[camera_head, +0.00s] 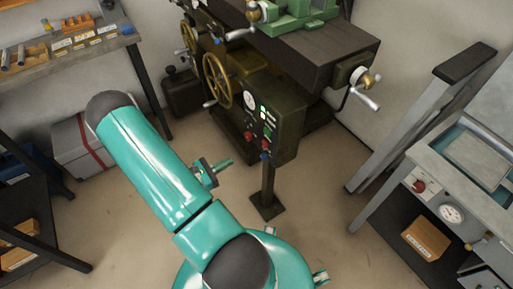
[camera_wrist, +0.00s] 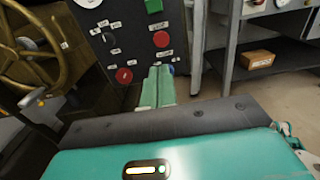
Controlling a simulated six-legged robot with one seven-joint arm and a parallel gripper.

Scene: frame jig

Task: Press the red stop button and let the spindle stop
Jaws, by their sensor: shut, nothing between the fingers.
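The control panel (camera_head: 257,122) of the dark machine stands ahead of my gripper. In the wrist view a large red button (camera_wrist: 161,39) sits below a green button (camera_wrist: 154,6). A second red control (camera_wrist: 124,75) with a pale mark is lower left. The labels are too small to read. My gripper (camera_head: 230,161) is shut and empty, left of the panel post in the head view. Its green fingers show in the wrist view (camera_wrist: 161,69), with their tips below the large red button in the picture; contact is not visible. The spindle's motion cannot be told.
A brass handwheel (camera_head: 217,80) is left of the panel, and a crank handle (camera_head: 364,92) sticks out at right. A post with a square foot (camera_head: 267,206) stands below the panel. A grey bench (camera_head: 470,185) is at right. Floor around the post is clear.

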